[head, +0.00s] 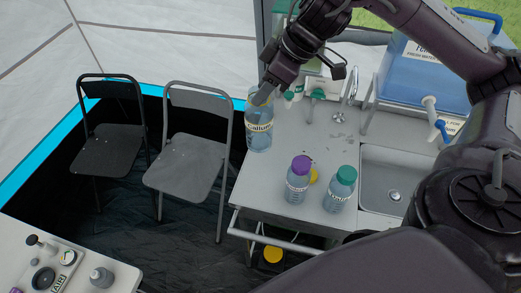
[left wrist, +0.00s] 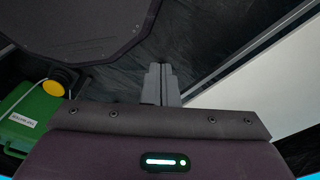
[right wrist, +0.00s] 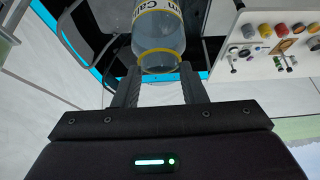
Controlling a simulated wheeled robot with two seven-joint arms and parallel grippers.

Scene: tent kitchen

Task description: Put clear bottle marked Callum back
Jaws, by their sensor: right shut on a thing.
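My right gripper (head: 266,90) is shut on the neck of a clear bottle (head: 258,135). A label reading like Callum shows on its side. The bottle is upright at the left end of the sink counter (head: 265,190); I cannot tell whether its base touches the top. In the right wrist view the bottle (right wrist: 158,32) is between the two fingers (right wrist: 160,82), with a yellow ring at its neck and no lid visible on it. My left gripper (left wrist: 160,70) is shut and empty, with its fingers together; it is not seen in the head view.
A purple-lidded bottle (head: 297,186) and a green-lidded bottle (head: 340,192) stand near the counter's front edge. A yellow lid (head: 313,174) shows between them. The sink (head: 396,185) and a blue water container (head: 430,75) are right. Two folding chairs stand left.

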